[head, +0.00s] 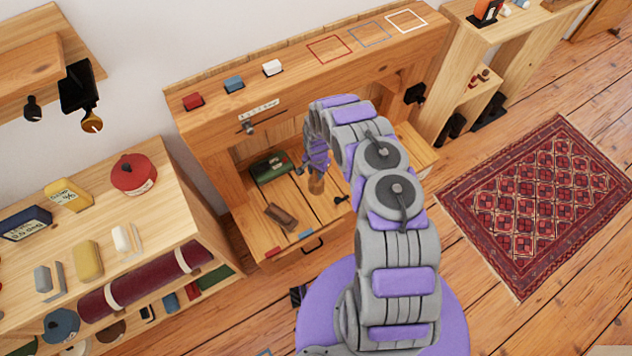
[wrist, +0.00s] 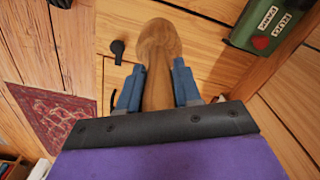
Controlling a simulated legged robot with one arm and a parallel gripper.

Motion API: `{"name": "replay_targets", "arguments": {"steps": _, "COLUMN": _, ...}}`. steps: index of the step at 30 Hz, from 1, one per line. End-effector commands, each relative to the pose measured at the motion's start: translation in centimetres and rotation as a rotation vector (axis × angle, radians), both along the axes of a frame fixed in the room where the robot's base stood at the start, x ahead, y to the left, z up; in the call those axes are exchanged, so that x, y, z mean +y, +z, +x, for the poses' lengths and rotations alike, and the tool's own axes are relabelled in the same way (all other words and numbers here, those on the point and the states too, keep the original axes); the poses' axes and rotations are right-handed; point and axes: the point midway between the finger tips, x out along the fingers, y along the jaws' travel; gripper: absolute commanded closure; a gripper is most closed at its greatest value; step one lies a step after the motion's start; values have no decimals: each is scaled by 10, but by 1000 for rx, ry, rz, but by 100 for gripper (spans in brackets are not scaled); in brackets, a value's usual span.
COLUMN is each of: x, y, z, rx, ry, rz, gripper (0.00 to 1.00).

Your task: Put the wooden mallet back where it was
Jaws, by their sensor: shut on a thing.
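My gripper (head: 317,163) reaches down over the open wooden drawer (head: 262,235) of the bench. In the wrist view its blue fingers (wrist: 159,68) are shut on the wooden mallet (wrist: 158,40), a brown wooden piece with a rounded end. In the head view part of the mallet (head: 316,184) shows below the fingers, upright or nearly so. The rest of it is hidden by the gripper. I cannot tell whether it touches the drawer floor.
The drawer also holds a green box (head: 268,166), a brown wooden block-like tool (head: 281,216) and a small black piece (head: 340,199). Red, blue and white blocks and three coloured outlines are on the bench top (head: 300,66). A shelf unit (head: 190,190) stands left; a rug (head: 540,200) lies right.

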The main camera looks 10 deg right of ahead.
Motion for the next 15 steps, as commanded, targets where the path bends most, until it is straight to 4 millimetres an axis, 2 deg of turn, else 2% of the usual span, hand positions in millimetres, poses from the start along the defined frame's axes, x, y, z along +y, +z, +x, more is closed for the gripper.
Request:
{"name": "replay_targets", "arguments": {"steps": 1, "x": 0, "y": -9, "z": 0, "rx": -1, "ry": -1, "rz": 1, "gripper": 100}}
{"name": "replay_targets", "arguments": {"steps": 7, "x": 1, "y": -23, "z": -1, "rx": 1, "ry": 1, "rz": -1, "gripper": 100}}
{"name": "replay_targets", "arguments": {"steps": 15, "x": 1, "y": -55, "z": 0, "rx": -1, "ry": 1, "rz": -1, "gripper": 100}}
